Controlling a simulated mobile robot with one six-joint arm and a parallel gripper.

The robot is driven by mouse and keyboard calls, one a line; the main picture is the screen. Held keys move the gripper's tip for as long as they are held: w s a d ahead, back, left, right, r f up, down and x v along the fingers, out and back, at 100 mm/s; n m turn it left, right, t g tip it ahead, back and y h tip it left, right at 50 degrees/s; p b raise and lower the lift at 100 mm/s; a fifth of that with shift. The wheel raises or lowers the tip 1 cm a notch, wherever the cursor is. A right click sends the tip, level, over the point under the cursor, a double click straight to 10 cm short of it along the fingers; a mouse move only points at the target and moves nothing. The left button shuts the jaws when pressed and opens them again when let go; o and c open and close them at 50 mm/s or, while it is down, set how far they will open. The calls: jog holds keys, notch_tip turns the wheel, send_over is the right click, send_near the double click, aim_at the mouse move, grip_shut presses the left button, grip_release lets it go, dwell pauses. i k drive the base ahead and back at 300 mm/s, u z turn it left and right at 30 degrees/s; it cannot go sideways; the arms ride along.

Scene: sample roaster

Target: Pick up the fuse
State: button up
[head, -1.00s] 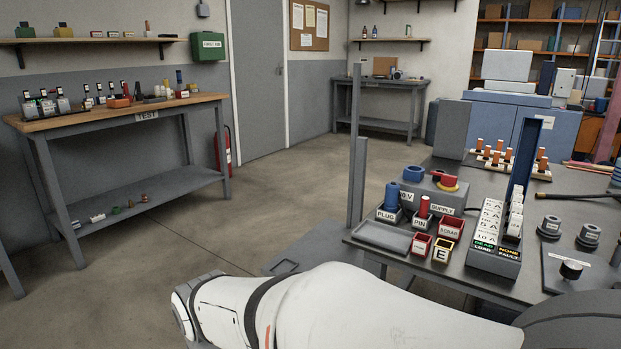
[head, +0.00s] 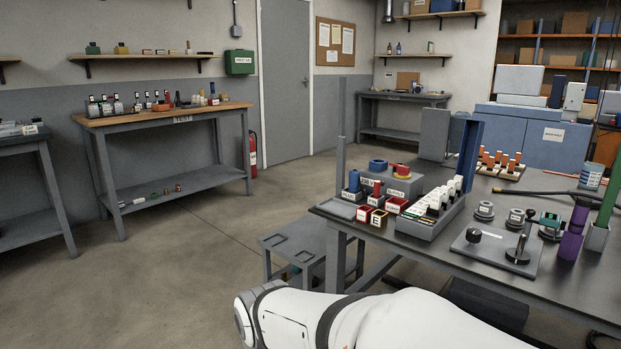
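No piece can be clearly picked out as the fuse; the small parts are too small to tell. My gripper is out of view; only a white link of my arm shows at the bottom. On the dark grey table (head: 400,262) at right, a grey tray (head: 428,224) holds labelled white blocks. Left of it are small red boxes (head: 396,206), a box marked E (head: 378,219) and a blue cylinder (head: 353,181). Orange upright pieces (head: 500,160) stand in a row farther back. The wooden bench (head: 160,119) marked TEST carries several small dark and coloured parts.
A low grey cart (head: 302,240) stands left of the table. A red extinguisher (head: 253,150) stands by the door. The floor at left is clear.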

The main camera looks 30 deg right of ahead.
aim_at(457, 177)
jog(key=z, duration=1.65)
jog(key=i, duration=0.9)
jog(key=u, duration=0.05)
